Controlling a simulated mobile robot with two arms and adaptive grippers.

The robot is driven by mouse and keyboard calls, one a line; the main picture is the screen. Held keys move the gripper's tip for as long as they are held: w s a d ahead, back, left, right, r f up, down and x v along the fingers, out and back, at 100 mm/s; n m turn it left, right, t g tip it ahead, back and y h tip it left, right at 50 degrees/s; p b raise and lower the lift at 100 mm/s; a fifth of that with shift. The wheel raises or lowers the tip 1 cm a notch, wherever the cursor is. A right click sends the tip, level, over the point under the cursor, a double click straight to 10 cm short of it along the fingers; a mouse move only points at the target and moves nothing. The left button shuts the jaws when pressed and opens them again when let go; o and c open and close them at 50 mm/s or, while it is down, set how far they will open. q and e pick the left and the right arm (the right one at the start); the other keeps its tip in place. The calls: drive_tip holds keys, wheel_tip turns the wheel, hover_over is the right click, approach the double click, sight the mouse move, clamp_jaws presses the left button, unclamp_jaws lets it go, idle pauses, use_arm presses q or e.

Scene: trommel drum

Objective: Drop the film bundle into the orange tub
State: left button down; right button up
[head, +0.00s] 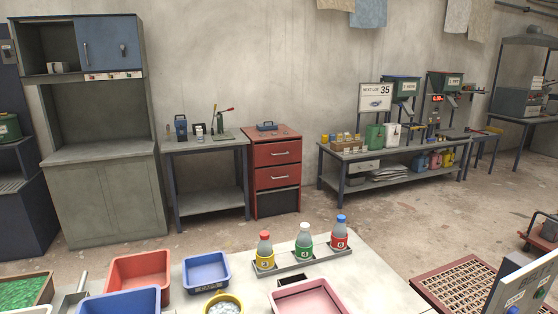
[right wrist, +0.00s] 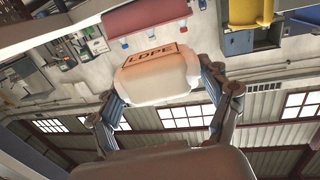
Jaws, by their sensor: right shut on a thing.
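In the right wrist view my right gripper (right wrist: 162,90) is shut on a pale, rounded bundle (right wrist: 153,84) with an orange label reading LDPE, which looks like the film bundle. One finger shows on each side of it. The bundle and right gripper do not show in the head view. The orange tub (head: 112,274), a reddish-orange open container, stands on the near table at lower left in the head view. Its visible inside looks empty. My left gripper is in neither view.
A blue tub (head: 189,273) labelled CAPS is right of the orange tub; another blue tub (head: 120,291) is in front. A pink tub (head: 277,292), a yellow bowl (head: 208,303) and a tray (head: 283,268) holding three bottles share the table.

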drive_tip(key=shift+w+p, duration=0.3)
drive_tip(key=shift+w, duration=0.05)
drive_tip(key=shift+f, duration=0.25)
use_arm(q)
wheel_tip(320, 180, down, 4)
drive_tip(key=b, duration=0.6)
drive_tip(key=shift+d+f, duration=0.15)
use_arm(e)
wheel_tip(320, 180, down, 6)
drive_tip(key=shift+a+r, duration=0.1)
drive_tip(key=shift+r, duration=0.1)
drive_tip(key=o, duration=0.9)
drive_tip(key=shift+o, duration=0.2)
